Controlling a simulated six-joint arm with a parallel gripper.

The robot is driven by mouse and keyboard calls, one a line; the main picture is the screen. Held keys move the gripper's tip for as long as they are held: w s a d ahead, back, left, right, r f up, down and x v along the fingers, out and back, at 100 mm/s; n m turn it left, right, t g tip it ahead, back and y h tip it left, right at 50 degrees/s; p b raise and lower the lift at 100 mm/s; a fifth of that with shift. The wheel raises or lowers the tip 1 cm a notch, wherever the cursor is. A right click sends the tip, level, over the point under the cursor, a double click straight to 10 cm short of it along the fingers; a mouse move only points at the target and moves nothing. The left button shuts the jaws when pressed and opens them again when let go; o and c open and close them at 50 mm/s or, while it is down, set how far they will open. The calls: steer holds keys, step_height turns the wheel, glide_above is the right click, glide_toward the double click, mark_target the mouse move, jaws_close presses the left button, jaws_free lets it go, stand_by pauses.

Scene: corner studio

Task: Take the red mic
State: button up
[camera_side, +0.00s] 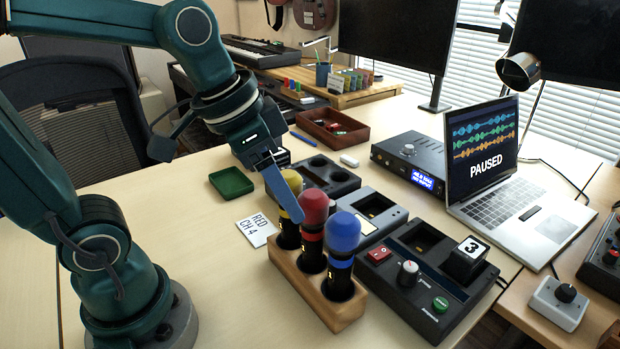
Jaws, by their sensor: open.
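The red mic (313,212) stands upright in the middle of a wooden holder (318,300), with a red foam head and a black body with a red band. A yellow mic (292,183) stands behind it and a blue mic (342,234) in front of it, both in the same holder. My gripper (287,196) is open, with a long blue-grey finger slanting down across the yellow mic's head. The finger's tip lies just left of the red mic's head; I cannot tell whether it touches. The other finger is mostly hidden.
A white card reading "RED CH 4" (256,230) lies left of the holder. A control box with knobs (427,285) and black and grey docks (325,177) stand close on the right. A green tray (231,182) is behind the card.

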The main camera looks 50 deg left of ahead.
mark_target(311, 237)
steer(key=shift+x, duration=5.05)
jaws_close()
